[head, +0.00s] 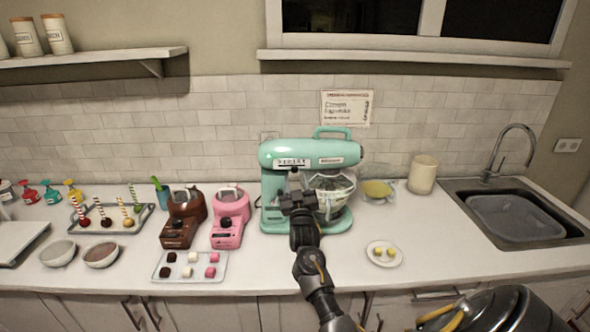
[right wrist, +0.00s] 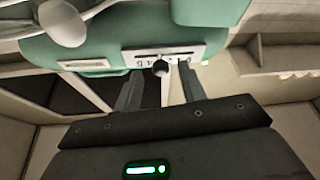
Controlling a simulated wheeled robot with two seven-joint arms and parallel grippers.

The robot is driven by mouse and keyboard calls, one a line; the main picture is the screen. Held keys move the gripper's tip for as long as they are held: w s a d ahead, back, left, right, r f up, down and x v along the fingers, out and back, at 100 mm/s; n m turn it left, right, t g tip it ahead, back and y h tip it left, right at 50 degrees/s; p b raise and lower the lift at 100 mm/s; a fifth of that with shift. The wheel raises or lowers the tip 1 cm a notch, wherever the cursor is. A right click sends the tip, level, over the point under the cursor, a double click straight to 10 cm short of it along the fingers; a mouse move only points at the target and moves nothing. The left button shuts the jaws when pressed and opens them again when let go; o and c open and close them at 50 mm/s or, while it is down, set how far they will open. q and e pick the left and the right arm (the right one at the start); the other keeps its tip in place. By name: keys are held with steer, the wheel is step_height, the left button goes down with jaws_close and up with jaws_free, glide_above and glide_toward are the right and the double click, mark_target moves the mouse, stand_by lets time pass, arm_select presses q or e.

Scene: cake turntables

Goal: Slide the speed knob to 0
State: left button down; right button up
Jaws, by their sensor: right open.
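The teal stand mixer (head: 345,153) stands on the counter against the tiled wall. Its white speed panel (head: 279,162) faces me, and its marks are too small to read here. My right gripper (head: 295,178) is in front of the panel. In the wrist view my right gripper (right wrist: 160,88) is open, with a finger on either side of the knob and nothing clearly held. My left gripper is not in view.
A glass bowl (head: 333,192) sits under the mixer head. Pink (head: 230,215) and brown (head: 183,220) small machines stand left of the mixer. A tray of sweets (head: 190,266) lies in front of them. A small plate (head: 384,254) is at the right, with clear counter around it.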

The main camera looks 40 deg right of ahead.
mark_target(295, 171)
steer(key=shift+p+x, duration=0.45)
steer(key=shift+x, duration=1.25)
jaws_close()
